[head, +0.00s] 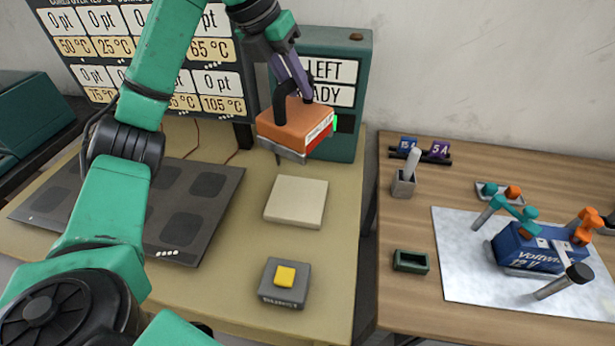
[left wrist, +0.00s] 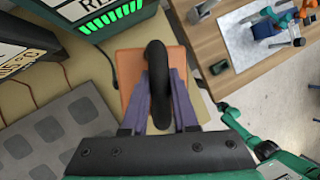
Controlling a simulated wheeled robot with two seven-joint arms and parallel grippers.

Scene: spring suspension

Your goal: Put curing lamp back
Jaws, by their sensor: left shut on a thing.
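The curing lamp (head: 290,125) is an orange block with a black handle and a grey underside edge. My left gripper (head: 291,85) is shut on the handle from above. The lamp looks raised above the tan bench, in front of the green cabinet and behind the beige square plate (head: 296,201); its exact height is unclear. In the left wrist view the purple fingers hold the black handle (left wrist: 157,80), with the orange body beneath. A teal arm of mine shows at lower right in that view; its small dark gripper end (left wrist: 222,107) is unclear.
A green cabinet (head: 345,130) with lit signs stands close behind the lamp. A dark mat (head: 190,215) lies left of it. A grey box with a yellow button (head: 284,282) sits in front. The wooden bench (head: 400,310) at right holds a blue battery (head: 530,252) and small parts.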

